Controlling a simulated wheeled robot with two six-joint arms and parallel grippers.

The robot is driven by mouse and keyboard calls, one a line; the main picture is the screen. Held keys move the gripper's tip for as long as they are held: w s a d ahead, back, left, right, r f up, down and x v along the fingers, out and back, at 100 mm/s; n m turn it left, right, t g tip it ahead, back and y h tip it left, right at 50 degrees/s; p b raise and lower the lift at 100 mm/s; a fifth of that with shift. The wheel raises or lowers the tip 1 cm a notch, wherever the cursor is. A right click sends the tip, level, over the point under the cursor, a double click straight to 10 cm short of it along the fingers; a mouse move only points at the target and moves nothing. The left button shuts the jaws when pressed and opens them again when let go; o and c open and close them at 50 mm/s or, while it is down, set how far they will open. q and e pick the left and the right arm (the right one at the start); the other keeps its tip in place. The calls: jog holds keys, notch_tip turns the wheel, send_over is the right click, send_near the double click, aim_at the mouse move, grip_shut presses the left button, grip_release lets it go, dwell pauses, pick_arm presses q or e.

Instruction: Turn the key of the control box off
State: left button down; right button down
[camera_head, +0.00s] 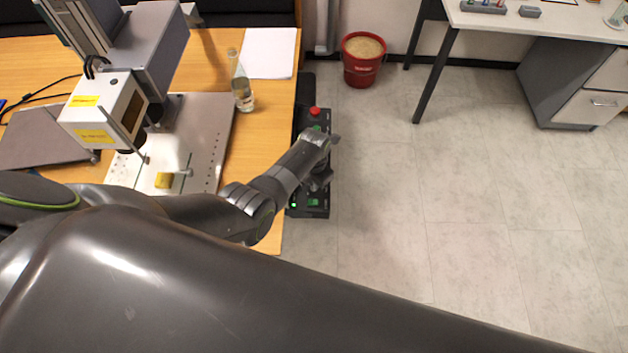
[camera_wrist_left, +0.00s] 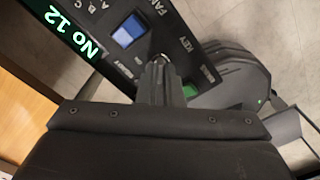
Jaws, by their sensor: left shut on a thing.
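The black control box (camera_head: 304,92) stands along the right edge of the wooden table, with a red button (camera_head: 315,111) at its far end and a green switch (camera_head: 313,202) at its near end. My left gripper (camera_head: 326,172) is over the middle of the box. There my left gripper's fingers (camera_wrist_left: 158,68) are shut at the key's place beside that word. The key is mostly hidden between them, so its angle cannot be told. My right gripper is out of view.
A laser marker (camera_head: 105,110) stands over a metal plate (camera_head: 208,140) on the table, with a small yellow block (camera_head: 163,180) on the plate. A red bucket (camera_head: 361,68) stands on the open floor.

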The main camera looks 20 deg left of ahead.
pick_arm(q)
jog(key=c, duration=1.6)
grip_release()
jog(key=shift+r, duration=0.1)
jog(key=shift+r, duration=0.3)
notch_tip(320, 180, up, 7)
jog(key=shift+r+p, duration=0.2)
jog(key=shift+p, duration=0.85)
notch_tip(320, 180, up, 9)
jog(key=shift+r, duration=0.15)
